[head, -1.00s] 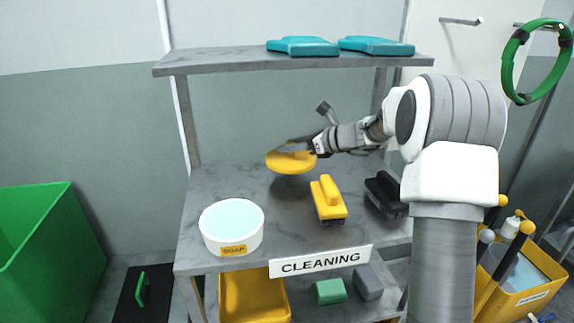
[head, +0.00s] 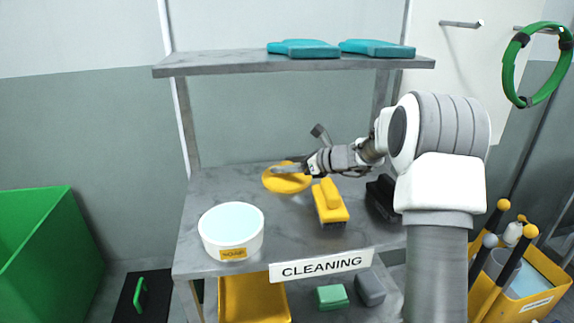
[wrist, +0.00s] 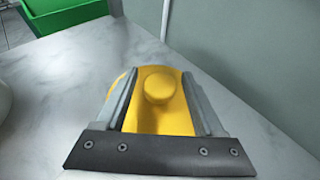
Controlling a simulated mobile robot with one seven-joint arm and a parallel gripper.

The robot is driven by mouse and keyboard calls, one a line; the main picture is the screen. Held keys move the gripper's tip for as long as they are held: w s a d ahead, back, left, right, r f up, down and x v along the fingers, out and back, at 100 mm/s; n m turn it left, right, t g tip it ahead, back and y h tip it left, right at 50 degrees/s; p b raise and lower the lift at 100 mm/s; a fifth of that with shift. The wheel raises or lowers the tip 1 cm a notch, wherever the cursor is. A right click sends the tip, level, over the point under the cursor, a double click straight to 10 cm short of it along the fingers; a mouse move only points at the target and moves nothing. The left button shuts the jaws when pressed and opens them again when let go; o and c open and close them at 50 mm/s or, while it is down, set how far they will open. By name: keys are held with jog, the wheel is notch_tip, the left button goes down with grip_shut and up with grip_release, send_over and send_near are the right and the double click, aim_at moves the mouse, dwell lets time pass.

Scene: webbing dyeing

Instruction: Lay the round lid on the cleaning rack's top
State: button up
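The round yellow lid (head: 284,186) appears to lie flat on the grey marbled top (head: 215,187) of the cleaning rack, behind the soap tub and the yellow brush. In the wrist view the lid's knob (wrist: 158,86) stands between my fingers, with yellow lid surface visible on both sides of it. My gripper (head: 286,168) is just above the lid in the head view. In the wrist view my gripper (wrist: 160,76) is open around the knob, its fingers apart from it. The lid's near part is hidden by my gripper in the wrist view.
A white soap tub (head: 231,243) stands front left; a yellow brush (head: 329,203) and a black brush (head: 383,193) stand right of the lid. An upper shelf (head: 225,64) with teal folded cloths (head: 303,48) overhangs the back. A green bin (head: 35,245) is at left.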

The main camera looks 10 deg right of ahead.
jog(key=shift+r, duration=0.1)
jog(key=shift+s+d+r, duration=0.1)
jog(key=shift+s+d, duration=0.05)
jog(key=shift+d, duration=0.05)
jog(key=p+v, duration=0.1)
jog(key=v, duration=1)
jog(key=shift+s+d, duration=0.2)
jog(key=shift+s, duration=0.1)
